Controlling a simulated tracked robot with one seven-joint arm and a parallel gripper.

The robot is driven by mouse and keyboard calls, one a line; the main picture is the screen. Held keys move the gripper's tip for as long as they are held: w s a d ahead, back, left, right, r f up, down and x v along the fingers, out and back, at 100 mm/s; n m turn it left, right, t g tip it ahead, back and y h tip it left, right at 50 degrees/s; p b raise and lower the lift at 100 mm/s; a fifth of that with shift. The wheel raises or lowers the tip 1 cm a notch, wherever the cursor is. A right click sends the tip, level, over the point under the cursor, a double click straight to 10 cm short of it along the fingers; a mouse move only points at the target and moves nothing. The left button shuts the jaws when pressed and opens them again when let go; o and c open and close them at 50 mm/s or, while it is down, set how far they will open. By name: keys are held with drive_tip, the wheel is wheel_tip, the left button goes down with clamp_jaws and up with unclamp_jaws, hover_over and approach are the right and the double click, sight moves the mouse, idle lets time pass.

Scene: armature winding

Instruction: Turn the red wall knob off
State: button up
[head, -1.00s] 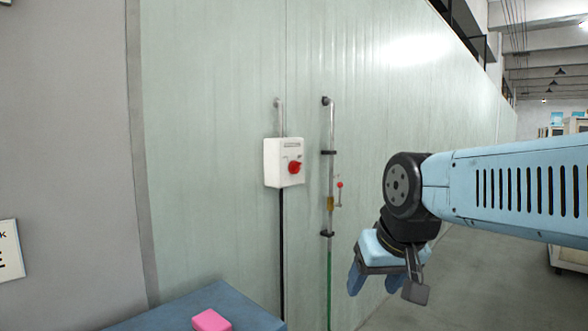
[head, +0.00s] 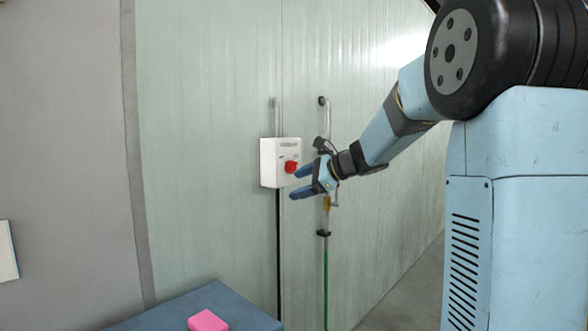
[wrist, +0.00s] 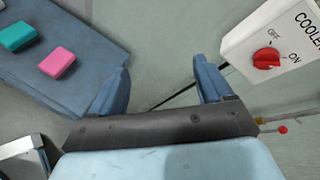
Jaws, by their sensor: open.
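The red knob (head: 291,167) is on the front of a white wall box (head: 269,163) on the pale green wall. In the wrist view the knob (wrist: 266,60) is at the upper right, with OFF and ON printed beside it and part of COOLER on the box. I cannot tell for sure which mark it points to. My gripper (head: 295,183) is open and empty. In the head view its fingers are just right of the knob and reach left towards the box. In the wrist view the knob lies right of both fingers (wrist: 160,70), not between them.
A vertical pipe with a green lower hose (head: 326,285) runs down the wall behind my gripper. Its small red-tipped lever (wrist: 282,129) shows in the wrist view. A blue table (head: 250,312) stands below left, with a pink block (head: 207,321) and a teal block (wrist: 17,36).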

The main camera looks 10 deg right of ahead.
drive_tip(key=w+d+m+t, duration=0.3)
drive_tip(key=w+d+m, duration=0.35)
drive_tip(key=w, duration=0.45)
drive_tip(key=m+t, duration=0.3)
drive_tip(key=m, duration=0.1)
approach(296, 167)
drive_tip(key=shift+y, duration=0.3)
drive_tip(key=x, duration=1)
drive_tip(key=shift+f, duration=0.1)
drive_tip(key=shift+c, duration=0.3)
drive_tip(key=shift+d, duration=0.1)
drive_tip(key=c, duration=0.9)
drive_tip(key=shift+c, duration=0.2)
